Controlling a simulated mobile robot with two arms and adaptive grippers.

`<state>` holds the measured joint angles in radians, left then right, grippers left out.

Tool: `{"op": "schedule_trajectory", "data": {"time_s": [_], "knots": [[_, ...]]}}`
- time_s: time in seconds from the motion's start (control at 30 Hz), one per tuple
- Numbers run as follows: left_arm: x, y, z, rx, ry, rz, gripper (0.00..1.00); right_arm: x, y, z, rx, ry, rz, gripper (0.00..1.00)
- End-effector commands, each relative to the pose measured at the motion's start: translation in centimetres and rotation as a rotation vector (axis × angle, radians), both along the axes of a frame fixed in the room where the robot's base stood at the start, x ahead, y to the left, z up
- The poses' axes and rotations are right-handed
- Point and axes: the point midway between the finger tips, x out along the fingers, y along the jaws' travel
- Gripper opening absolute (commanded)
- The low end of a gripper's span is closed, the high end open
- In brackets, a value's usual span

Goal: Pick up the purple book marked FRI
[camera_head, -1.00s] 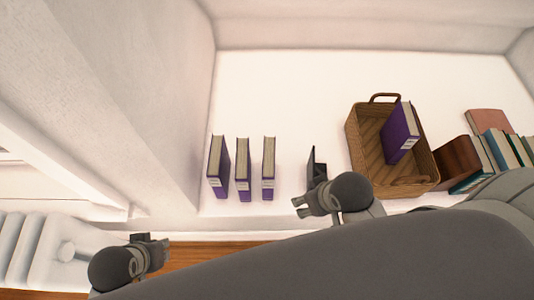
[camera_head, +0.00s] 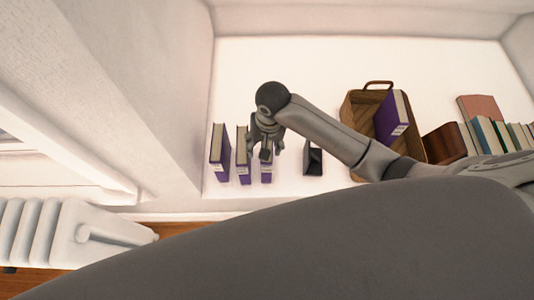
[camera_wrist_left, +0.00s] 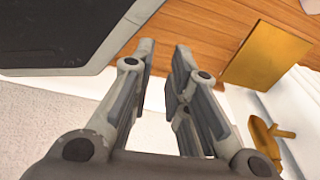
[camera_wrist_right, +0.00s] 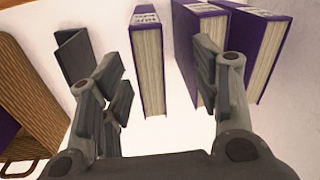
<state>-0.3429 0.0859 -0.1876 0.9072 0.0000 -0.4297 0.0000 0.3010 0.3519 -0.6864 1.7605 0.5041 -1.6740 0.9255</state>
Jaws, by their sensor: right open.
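Three purple books stand upright in a row in the head view: left book (camera_head: 220,152), middle book (camera_head: 243,158) and right book (camera_head: 266,172). A fourth purple book (camera_head: 391,118) leans in the wicker basket. The spine labels are too small to read, so I cannot tell which is FRI. My right gripper (camera_head: 265,140) is open above the right book, partly hiding it. In the right wrist view that book (camera_wrist_right: 148,65) stands between the open fingers, not visibly gripped. My left gripper (camera_wrist_left: 165,48) is open and empty in its wrist view, outside the head view.
A black bookend (camera_head: 313,160) stands right of the row, close to my right gripper. The basket (camera_head: 360,105) stands further right, with a brown bookend (camera_head: 444,143) and several other books (camera_head: 487,137) beyond it. The white surface behind the row is clear.

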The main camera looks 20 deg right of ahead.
Motion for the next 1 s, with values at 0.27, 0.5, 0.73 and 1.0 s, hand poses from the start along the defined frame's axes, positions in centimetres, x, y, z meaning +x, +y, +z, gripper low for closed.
{"op": "schedule_trajectory", "data": {"time_s": [0.27,0.5,0.73,1.0], "knots": [[-5.6,1.1,-3.0,0.005,0.031,-0.008,0.16,2.8,-2.2,0.2,-0.075,0.043,-0.130,0.57],[-6.3,1.3,-3.7,0.006,0.033,-0.009,0.16,3.0,-2.5,-2.8,-0.085,0.052,-0.149,0.57],[-6.3,1.3,-3.9,0.006,0.034,-0.009,0.16,3.1,-2.4,-5.3,-0.083,0.049,-0.147,0.57],[-6.3,1.3,-4.3,0.006,0.034,-0.009,0.16,3.4,-2.0,-8.5,-0.083,0.050,-0.146,0.57]]}}
